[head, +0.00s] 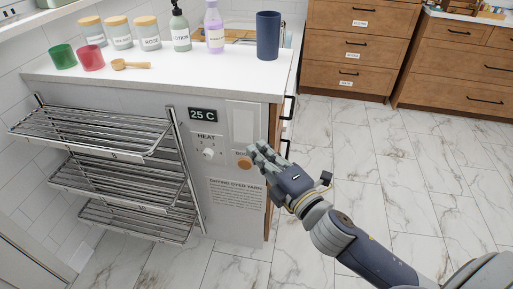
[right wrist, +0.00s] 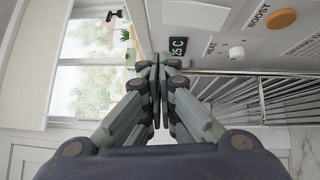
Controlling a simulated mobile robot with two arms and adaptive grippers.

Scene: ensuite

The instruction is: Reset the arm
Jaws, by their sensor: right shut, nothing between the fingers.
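My right gripper (head: 262,158) is in front of the white counter unit's side panel, close to the orange-brown round knob (head: 244,162). Whether it touches the knob cannot be told from the head view. In the right wrist view the fingers (right wrist: 155,85) are shut together with nothing between them. There the knob (right wrist: 281,18) sits apart from the fingertips, at the upper right. My right arm (head: 350,245) reaches in from the lower right. My left gripper does not show in these views.
The panel has a "25 C" display (head: 202,115) and a white heat knob (head: 208,153). Wire racks (head: 120,185) stick out at the left. The countertop (head: 150,75) holds cups, jars, bottles and a dark blue tumbler (head: 268,36). The marble floor (head: 350,150) at right is clear.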

